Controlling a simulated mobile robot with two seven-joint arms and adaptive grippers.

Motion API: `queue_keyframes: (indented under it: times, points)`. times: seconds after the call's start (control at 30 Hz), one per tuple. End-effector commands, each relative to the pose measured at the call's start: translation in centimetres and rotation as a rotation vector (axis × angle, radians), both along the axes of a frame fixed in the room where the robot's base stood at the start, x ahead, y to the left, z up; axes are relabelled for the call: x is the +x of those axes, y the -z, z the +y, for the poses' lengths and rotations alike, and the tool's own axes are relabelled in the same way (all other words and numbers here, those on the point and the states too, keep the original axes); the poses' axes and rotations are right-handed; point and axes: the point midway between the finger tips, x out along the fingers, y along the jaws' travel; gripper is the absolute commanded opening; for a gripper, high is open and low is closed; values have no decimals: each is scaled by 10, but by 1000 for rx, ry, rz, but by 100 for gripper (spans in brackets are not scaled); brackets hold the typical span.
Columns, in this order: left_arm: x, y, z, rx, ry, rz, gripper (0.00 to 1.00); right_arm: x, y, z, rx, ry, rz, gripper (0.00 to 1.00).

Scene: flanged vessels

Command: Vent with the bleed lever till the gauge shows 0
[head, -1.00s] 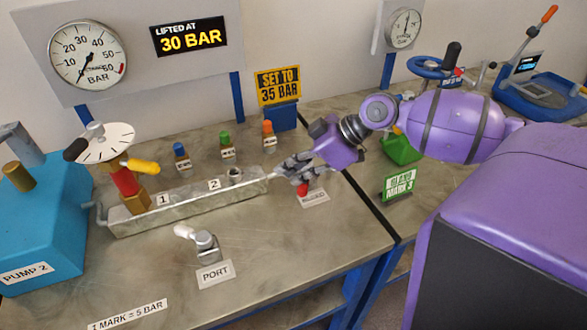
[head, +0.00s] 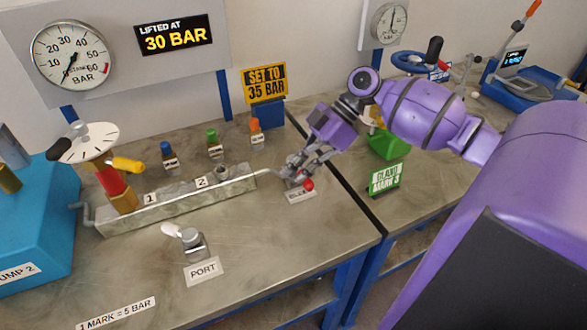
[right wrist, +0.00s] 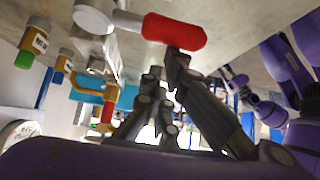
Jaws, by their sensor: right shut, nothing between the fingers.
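The bleed lever is on the bench at the right end of the long metal block; its red grip (head: 308,184) shows just right of my right fingertips in the head view. In the right wrist view the red grip (right wrist: 174,31) sits on a pale stem, right at the fingertips; whether they touch is unclear. My right gripper (head: 291,177) is shut and empty. It partly hides the lever's base. The pressure gauge (head: 73,55) on the back panel has its needle pointing down and left, near the low end of the scale. My left gripper is not in view.
The metal block (head: 180,208) carries a red-and-brass valve and labels 1 and 2. A port fitting (head: 191,242) stands in front. Small colour-capped bottles (head: 213,143) stand behind. The blue pump (head: 40,230) is at left. A green-labelled stand (head: 386,179) is on the right bench.

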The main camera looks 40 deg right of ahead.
Motion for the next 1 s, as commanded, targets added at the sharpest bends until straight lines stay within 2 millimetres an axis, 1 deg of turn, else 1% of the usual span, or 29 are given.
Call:
queue_keyframes:
  times: [0.03,0.47,0.57,0.73,0.77,0.8,1.0]
  points:
    - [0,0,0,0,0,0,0,-1,4,-2,-4,0,5,0]
    - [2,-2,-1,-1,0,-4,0,-1,2,1,-4,1,3,0]
    - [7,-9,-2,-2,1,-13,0,1,-4,11,-1,1,-1,0]
    - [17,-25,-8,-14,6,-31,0,5,-20,40,0,6,-12,0]
    - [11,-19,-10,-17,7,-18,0,3,-22,28,-6,13,-6,0]
    - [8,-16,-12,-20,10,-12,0,1,-26,20,-7,13,-2,0]
    - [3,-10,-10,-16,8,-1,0,-8,-56,-9,-4,12,1,0]
